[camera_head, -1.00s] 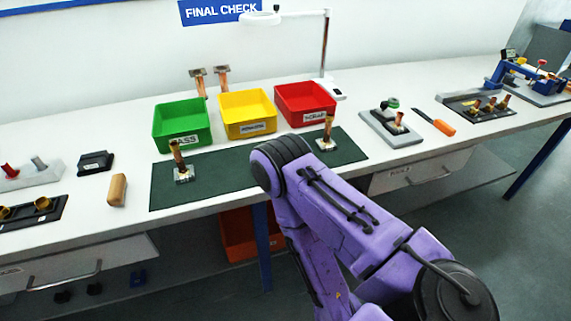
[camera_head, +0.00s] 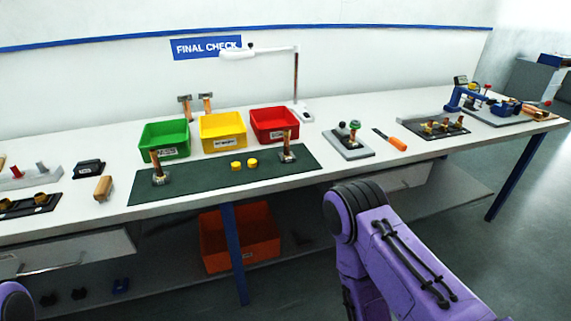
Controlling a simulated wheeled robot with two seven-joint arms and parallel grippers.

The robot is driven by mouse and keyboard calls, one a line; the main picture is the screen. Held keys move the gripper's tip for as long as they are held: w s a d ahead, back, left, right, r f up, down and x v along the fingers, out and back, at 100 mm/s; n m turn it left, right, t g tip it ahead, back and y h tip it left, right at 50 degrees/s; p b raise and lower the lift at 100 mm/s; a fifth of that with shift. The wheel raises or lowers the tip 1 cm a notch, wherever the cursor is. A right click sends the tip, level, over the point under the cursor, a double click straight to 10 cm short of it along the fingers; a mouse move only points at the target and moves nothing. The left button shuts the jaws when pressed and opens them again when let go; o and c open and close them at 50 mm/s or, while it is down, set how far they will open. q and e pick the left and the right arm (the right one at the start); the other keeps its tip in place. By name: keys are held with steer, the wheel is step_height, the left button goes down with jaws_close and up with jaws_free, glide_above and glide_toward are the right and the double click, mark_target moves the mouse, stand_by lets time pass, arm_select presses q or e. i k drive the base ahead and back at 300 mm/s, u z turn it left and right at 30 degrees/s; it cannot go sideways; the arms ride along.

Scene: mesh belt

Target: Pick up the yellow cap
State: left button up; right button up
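Two small yellow caps lie side by side on the dark green mat (camera_head: 210,186), in front of the yellow bin. The left yellow cap (camera_head: 236,165) and the right yellow cap (camera_head: 252,163) are close together. A purple arm of mine reaches in at the lower right, short of the table. Another purple piece of mine shows at the lower left corner. Neither gripper's fingers can be seen.
Green (camera_head: 165,140), yellow (camera_head: 223,134) and red (camera_head: 273,125) bins stand behind the mat. A fixture (camera_head: 348,143) and an orange-handled tool (camera_head: 397,144) lie to the right. An orange crate (camera_head: 240,240) sits under the table.

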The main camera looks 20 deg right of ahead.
mark_target(236, 166)
steer(key=z, duration=0.7)
steer(key=i, duration=0.45)
